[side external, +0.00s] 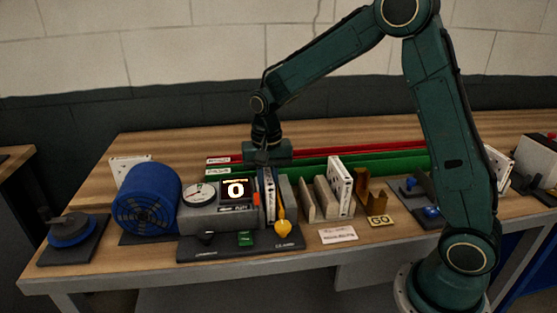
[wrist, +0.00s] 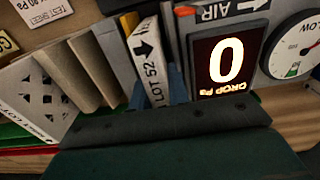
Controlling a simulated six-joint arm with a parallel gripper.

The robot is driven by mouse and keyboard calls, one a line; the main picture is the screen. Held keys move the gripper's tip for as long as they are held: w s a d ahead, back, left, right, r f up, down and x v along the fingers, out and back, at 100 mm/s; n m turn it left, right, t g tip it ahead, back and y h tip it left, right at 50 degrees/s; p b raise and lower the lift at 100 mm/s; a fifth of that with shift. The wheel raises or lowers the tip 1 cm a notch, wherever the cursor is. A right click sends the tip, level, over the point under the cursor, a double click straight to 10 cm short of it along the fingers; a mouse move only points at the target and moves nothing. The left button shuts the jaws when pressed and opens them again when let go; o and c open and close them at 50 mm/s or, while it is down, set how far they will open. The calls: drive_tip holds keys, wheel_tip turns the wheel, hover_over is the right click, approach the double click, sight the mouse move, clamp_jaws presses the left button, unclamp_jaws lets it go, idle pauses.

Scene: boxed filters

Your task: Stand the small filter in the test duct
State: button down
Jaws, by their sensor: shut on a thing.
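My gripper (side external: 266,163) is low over the grey test duct (side external: 204,217), pointing down. In the wrist view my gripper's blue fingers (wrist: 158,95) are shut on a narrow white filter (wrist: 150,60) marked with a black arrow and LOT 52. The filter (side external: 267,190) stands upright at the duct's gap, just right of the display. The display (side external: 236,190) reads 0. The filter's lower end is hidden, so I cannot tell whether it rests on the duct floor.
A blue blower (side external: 147,203) and a round gauge (side external: 200,194) are to the left. A yellow-knobbed lever (side external: 282,226) stands in front. A rack with a white filter (side external: 340,185) is to the right. Green (side external: 380,160) and red (side external: 380,147) trays lie behind.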

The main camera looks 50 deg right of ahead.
drive_tip(key=c, duration=1.3)
unclamp_jaws()
drive_tip(key=shift+o, duration=0.2)
drive_tip(key=shift+r, duration=0.2)
wheel_tip(320, 180, up, 14)
drive_tip(key=shift+f, duration=0.25)
drive_tip(key=s+a+r+n+t, duration=0.1)
drive_tip(key=s+n+t, duration=0.4)
drive_tip(key=s, duration=1.9)
drive_tip(key=n, duration=0.4)
drive_tip(key=shift+s+a+t, duration=0.25)
drive_tip(key=shift+s+t, duration=0.05)
drive_tip(key=shift+s, duration=0.05)
